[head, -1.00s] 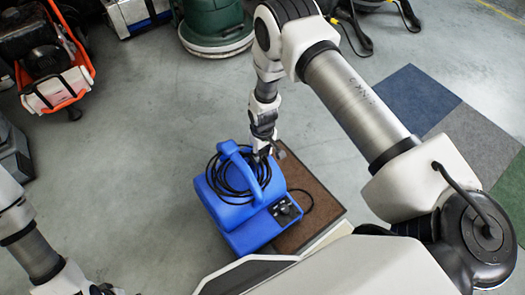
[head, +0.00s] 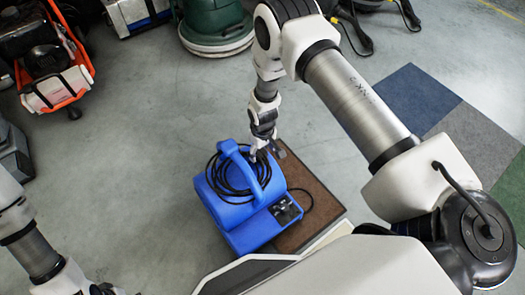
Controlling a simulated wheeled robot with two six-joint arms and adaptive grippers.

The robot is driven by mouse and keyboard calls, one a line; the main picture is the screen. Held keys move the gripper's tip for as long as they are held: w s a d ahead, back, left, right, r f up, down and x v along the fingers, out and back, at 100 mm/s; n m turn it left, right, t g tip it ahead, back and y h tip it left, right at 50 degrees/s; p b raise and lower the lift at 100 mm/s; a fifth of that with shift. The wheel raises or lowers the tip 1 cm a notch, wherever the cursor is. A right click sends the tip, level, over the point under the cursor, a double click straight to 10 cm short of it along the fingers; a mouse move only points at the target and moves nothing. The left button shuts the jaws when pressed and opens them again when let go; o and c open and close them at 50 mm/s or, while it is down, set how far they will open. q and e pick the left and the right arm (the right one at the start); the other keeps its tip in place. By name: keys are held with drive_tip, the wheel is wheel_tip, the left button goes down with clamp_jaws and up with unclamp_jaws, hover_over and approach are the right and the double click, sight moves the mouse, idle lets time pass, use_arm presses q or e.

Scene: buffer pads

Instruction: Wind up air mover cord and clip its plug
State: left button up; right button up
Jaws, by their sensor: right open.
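The blue air mover (head: 240,225) stands on a brown mat (head: 318,205). Its black cord (head: 222,178) lies in loops around the blue handle (head: 250,165) on top. A short run of cord curves out beside the control panel (head: 285,210) on the right side. The plug cannot be made out. My right gripper (head: 265,155) is open, pointing down at the handle's right side, close to the cord loops; whether it touches them is unclear. My left arm shows at the left edge, with only a dark part at the bottom (head: 103,290), and its jaws cannot be made out.
A green floor machine (head: 215,25) stands at the back. An orange-framed machine (head: 55,75) is at the upper left. Blue, grey and green carpet tiles (head: 415,95) lie at the right. The grey floor left of the air mover is clear.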

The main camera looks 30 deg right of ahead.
wheel_tip(320, 180, up, 12)
idle(0.3)
